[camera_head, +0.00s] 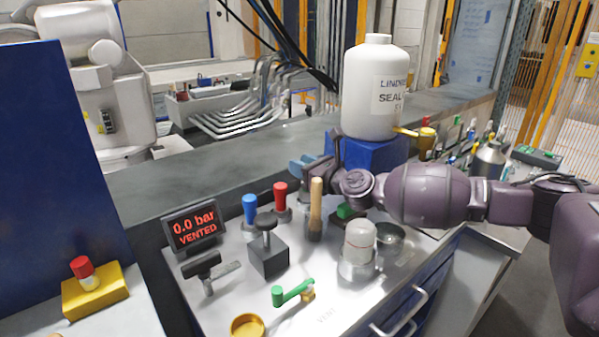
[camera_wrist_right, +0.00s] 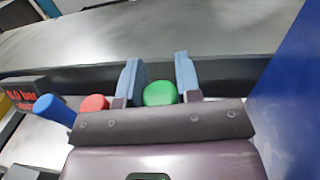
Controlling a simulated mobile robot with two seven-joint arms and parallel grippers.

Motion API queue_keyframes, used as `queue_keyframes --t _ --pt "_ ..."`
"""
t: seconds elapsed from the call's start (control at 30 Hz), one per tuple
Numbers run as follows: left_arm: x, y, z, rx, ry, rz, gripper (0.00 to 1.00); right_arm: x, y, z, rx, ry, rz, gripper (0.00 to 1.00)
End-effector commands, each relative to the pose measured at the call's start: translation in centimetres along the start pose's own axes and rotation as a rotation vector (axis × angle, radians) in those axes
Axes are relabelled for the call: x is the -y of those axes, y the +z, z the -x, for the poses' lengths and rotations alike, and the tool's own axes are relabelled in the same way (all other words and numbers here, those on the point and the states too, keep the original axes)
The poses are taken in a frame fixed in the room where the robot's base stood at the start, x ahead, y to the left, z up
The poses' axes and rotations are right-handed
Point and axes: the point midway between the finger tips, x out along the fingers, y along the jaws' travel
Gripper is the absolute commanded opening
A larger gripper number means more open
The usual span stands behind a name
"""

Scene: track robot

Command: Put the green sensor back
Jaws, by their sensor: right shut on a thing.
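The green sensor (camera_wrist_right: 160,93) shows as a rounded green top in the right wrist view. It sits between the two blue-grey fingers of my right gripper (camera_wrist_right: 158,82), which is shut on it. In the head view my right gripper (camera_head: 308,168) is at the back of the steel bench, in front of the blue stand, and hides what it holds. A blue-topped sensor (camera_head: 249,206) and a red-topped sensor (camera_head: 280,192) stand to its left; their tops also show left of the fingers in the wrist view. Whether the green sensor is seated or lifted is hidden. My left gripper is not in view.
A white bottle (camera_head: 374,90) stands on a blue stand (camera_head: 368,152) behind my right gripper. A wooden handle (camera_head: 316,195), a clear dome (camera_head: 359,243) and a green-handled vent lever (camera_head: 292,292) stand in front. The display (camera_head: 193,229) reads 0.0 bar, VENTED.

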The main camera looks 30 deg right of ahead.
Motion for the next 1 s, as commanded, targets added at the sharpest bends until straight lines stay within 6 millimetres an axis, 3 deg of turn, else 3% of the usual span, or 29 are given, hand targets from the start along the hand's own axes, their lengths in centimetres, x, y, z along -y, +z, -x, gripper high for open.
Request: queue_keyframes --t 0.03,0.4,0.97,1.0 --pt "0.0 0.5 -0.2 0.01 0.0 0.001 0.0 0.0 -0.9 -0.1 -0.005 0.0 -0.001 0.0" --pt "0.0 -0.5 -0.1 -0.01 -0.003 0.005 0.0 0.0 -0.7 0.0 0.003 0.0 0.001 0.0" --pt "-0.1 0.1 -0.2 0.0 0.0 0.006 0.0 0.0 -1.9 0.0 0.002 0.001 0.001 0.0" --pt "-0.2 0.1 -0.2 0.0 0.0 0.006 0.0 0.0 -1.9 0.0 0.001 0.001 0.001 0.36"
